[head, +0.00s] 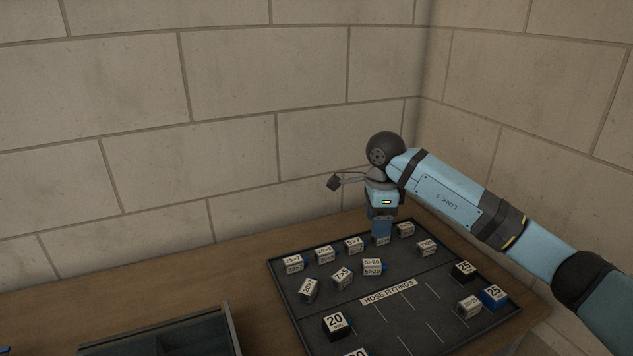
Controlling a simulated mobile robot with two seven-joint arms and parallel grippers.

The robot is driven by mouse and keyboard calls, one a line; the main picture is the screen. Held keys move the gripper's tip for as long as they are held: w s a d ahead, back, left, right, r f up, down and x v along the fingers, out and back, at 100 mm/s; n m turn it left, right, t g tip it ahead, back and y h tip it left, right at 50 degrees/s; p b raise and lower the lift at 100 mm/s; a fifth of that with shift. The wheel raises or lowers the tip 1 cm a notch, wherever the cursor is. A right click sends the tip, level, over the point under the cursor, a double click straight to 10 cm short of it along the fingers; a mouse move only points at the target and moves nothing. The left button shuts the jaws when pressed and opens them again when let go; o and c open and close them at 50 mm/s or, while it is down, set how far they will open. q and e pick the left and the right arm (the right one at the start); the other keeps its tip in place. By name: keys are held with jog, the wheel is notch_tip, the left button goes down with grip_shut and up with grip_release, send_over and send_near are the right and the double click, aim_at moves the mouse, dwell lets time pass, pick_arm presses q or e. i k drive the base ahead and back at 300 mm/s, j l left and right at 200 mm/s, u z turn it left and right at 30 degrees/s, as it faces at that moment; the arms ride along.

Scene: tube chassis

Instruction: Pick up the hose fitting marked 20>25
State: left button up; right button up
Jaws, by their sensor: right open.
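Several small white-labelled hose fittings lie in the back part of a dark tray (447,263). Most labels are too small to read, so I cannot tell which fitting is marked 20>25. One fitting (372,267) seems to read 5>20, and another (341,278) seems to read 7>5. My right gripper (382,238) points down over the back row, between a fitting (353,245) and another fitting (405,230). It is open; its fingers are small here, and whatever is directly under them is mostly hidden. My left gripper is out of view.
The tray's label strip reads HOSE FITTINGS (388,291). A second dark container (229,327) is at lower left. Block walls stand behind the wooden table (150,291).

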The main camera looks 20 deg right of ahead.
aim_at(469, 307)
jog(key=k, duration=1)
